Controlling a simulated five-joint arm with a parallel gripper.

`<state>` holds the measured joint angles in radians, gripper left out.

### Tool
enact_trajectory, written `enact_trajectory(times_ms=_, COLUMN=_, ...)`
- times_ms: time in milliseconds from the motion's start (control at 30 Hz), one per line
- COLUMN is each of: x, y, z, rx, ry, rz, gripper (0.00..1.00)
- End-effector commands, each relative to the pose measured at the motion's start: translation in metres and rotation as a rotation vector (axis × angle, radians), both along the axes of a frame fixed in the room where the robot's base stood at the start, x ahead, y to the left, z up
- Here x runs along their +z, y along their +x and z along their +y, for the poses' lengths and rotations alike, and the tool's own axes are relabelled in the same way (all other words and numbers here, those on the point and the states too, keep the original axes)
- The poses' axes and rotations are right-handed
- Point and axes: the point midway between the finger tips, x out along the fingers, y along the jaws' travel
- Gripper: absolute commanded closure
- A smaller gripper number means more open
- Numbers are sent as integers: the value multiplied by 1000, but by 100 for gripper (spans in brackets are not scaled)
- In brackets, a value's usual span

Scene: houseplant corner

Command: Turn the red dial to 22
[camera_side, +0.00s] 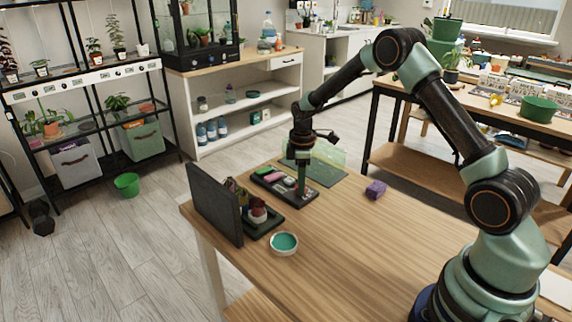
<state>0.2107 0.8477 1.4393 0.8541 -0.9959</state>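My gripper (301,188) points straight down over the dark tray (310,197) on the wooden table. Its fingertips are at or just above the tray's right part. The fingers look close together, but the view is too small to tell whether they are open or shut, or hold anything. Small pink, green and pale pieces lie in the tray left of the fingers. I cannot make out a red dial or its numbers for sure. A small dark red and white round thing (258,213) stands in a second dark tray, nearer the front, left of my gripper.
An upright dark panel (216,205) stands at the table's left edge. A teal-filled bowl (284,243) is in front of the trays. A purple block (376,189) lies to the right. The table's middle right is clear.

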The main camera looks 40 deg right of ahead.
Motion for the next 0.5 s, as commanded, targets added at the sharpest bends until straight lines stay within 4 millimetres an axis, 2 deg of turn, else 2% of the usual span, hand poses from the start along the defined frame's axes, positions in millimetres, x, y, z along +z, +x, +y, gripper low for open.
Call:
enact_trajectory(times_ms=33, x=0, y=0, z=0, rx=0, ry=0, rz=0, gripper=89)
enact_trajectory(times_ms=67, x=0, y=0, z=0, rx=0, ry=0, rz=0, gripper=100)
enact_trajectory(times_ms=500, x=1, y=0, z=0, rx=-72, ry=0, rz=1, gripper=100)
